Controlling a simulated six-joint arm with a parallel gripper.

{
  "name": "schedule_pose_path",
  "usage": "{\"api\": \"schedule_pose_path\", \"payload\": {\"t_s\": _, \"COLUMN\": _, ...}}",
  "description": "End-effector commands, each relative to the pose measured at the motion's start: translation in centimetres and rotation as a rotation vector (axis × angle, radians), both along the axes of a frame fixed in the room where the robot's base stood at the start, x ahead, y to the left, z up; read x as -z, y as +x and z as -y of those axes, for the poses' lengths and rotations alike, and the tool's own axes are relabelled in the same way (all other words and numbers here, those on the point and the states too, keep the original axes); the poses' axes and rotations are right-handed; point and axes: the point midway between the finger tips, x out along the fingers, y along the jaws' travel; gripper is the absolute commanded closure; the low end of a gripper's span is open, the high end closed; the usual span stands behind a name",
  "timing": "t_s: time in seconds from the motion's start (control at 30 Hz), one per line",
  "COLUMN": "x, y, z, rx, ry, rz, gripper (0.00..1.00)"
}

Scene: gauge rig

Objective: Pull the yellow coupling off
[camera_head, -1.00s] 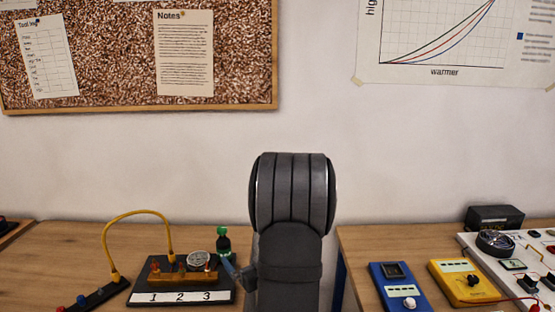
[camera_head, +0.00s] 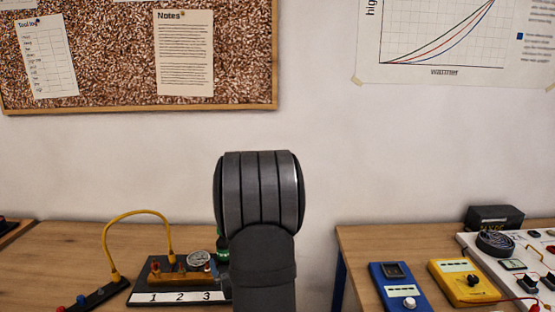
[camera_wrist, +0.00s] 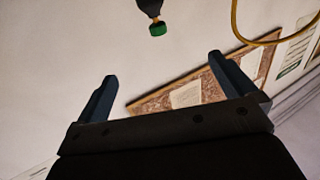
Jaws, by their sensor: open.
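A yellow hose (camera_head: 139,213) arches from a black strip at the left to a brass-coloured manifold (camera_head: 181,276) on a black base plate marked 1, 2, 3 (camera_head: 178,297). The yellow coupling (camera_head: 171,257) at the hose's right end sits on the manifold near mark 2. A round gauge (camera_head: 199,259) stands to its right. My gripper (camera_wrist: 162,67) is open and empty in the wrist view, with its two blue fingers apart. The hose (camera_wrist: 238,28) shows at the upper right there, beyond the fingers. In the head view my arm hides the gripper.
A dark bottle with a green part (camera_head: 223,247) stands behind the plate's right end, partly covered by my arm; a green-capped dark thing shows in the wrist view (camera_wrist: 158,29). Blue (camera_head: 399,287) and yellow (camera_head: 463,281) meters lie on the right table. A gap separates the tables.

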Motion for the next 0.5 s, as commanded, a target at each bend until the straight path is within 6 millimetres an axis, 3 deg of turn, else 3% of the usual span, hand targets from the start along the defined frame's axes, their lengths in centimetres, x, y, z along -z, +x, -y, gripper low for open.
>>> {"api": "schedule_pose_path", "payload": {"t_s": 0.03, "x": 0.0, "y": 0.0, "z": 0.0, "rx": 0.000, "ry": 0.000, "rz": 0.000, "gripper": 0.02}}
{"api": "schedule_pose_path", "payload": {"t_s": 0.3, "x": -0.1, "y": 0.4, "z": -0.5, "rx": -0.004, "ry": -0.027, "rz": 0.005, "gripper": 0.53}}
{"api": "schedule_pose_path", "payload": {"t_s": 0.37, "x": -0.3, "y": 0.9, "z": -1.4, "rx": -0.009, "ry": -0.075, "rz": 0.010, "gripper": 0.53}}
{"api": "schedule_pose_path", "payload": {"t_s": 0.5, "x": -1.1, "y": 3.3, "z": -5.2, "rx": -0.030, "ry": -0.285, "rz": 0.025, "gripper": 0.53}}
